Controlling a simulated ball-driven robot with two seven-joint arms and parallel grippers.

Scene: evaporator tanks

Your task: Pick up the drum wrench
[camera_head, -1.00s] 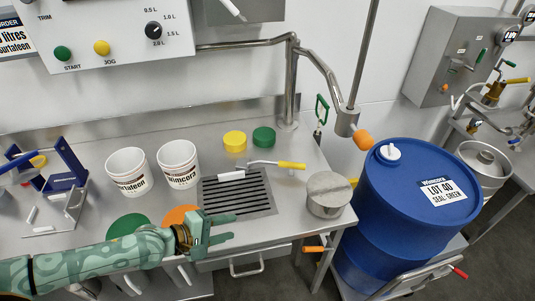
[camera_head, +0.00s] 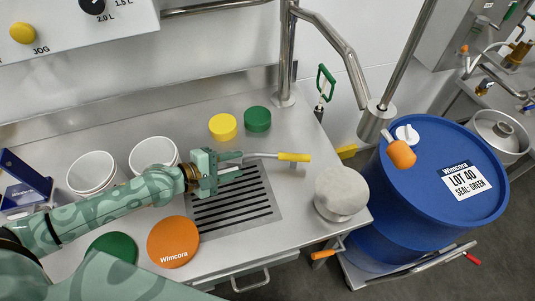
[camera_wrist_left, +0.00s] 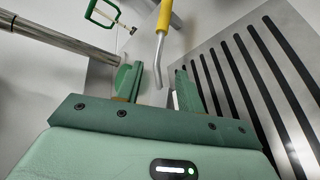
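A tool with a yellow handle (camera_head: 294,157) and a thin bent metal shaft lies by the drain grille; I take it as the drum wrench, though its working end is hidden behind my gripper. My left gripper (camera_head: 238,165) is open at the shaft end of this tool, pointing right. In the left wrist view, the yellow handle (camera_wrist_left: 164,17) is beyond the open left gripper (camera_wrist_left: 160,86). The shaft reaches down toward the gap between the fingers; I cannot tell whether they touch it. My right gripper is not in view.
The slotted drain grille (camera_head: 235,205) lies below the gripper. White buckets (camera_head: 92,172), yellow (camera_head: 222,127) and green (camera_head: 257,119) caps, an orange lid (camera_head: 173,242) and a metal pot (camera_head: 341,193) stand around. A blue drum (camera_head: 440,200) stands right, beneath a metal spout.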

